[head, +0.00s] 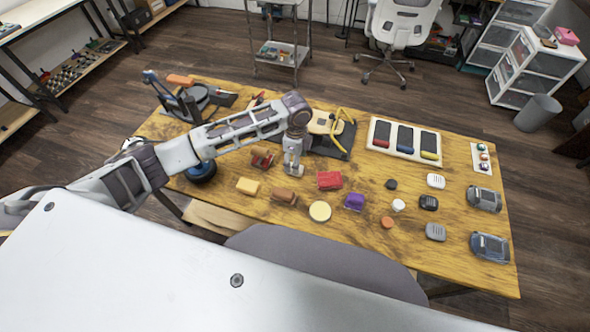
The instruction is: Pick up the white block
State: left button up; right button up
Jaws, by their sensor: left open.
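A small white block (435,181) with ridges on its top lies on the right part of the wooden table (350,240). A dark block (428,202) and a grey block (435,231) of similar shape lie in front of it. A small round white piece (398,205) sits to its lower left. My left gripper (292,170) points down over the middle of the table, well to the left of the white block. It is open, and I see nothing held in it. My right gripper is out of view.
Near my left gripper are a red block (329,180), a brown block (284,195), a yellow block (247,186) and a purple block (354,201). Two grey containers (485,199) (490,247) stand at the right edge.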

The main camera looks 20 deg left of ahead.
pick_arm(q)
jog(key=shift+f, duration=2.6)
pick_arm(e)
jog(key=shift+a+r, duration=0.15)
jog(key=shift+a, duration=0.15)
pick_arm(q)
jog(key=c, duration=1.2)
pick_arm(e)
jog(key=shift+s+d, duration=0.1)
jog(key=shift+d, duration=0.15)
pick_arm(q)
jog(key=shift+r, duration=0.15)
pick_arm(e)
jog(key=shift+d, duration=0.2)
